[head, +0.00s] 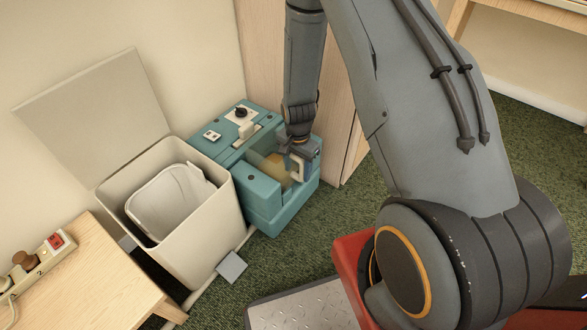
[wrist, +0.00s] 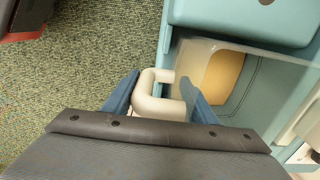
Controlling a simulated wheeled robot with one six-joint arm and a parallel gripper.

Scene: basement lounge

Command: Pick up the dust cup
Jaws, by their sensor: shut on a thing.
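The dust cup (head: 268,164) is a see-through container with something tan inside. It sits in the bay of a teal machine (head: 262,195) beside the bin. In the wrist view the clear cup (wrist: 224,76) lies at the right with its cream loop handle (wrist: 157,80) pointing left. My gripper (head: 300,158) reaches down to the cup's handle from above. In the wrist view my gripper (wrist: 166,92) has its blue fingers on both sides of the handle and is shut on it. The fingertips are partly hidden by the handle.
A cream pedal bin (head: 190,230) with its lid up and a liner inside stands left of the machine. A wooden table (head: 85,285) with a power strip (head: 38,262) is at the lower left. A wooden panel (head: 295,60) rises behind. Green carpet (head: 340,215) is open at the front right.

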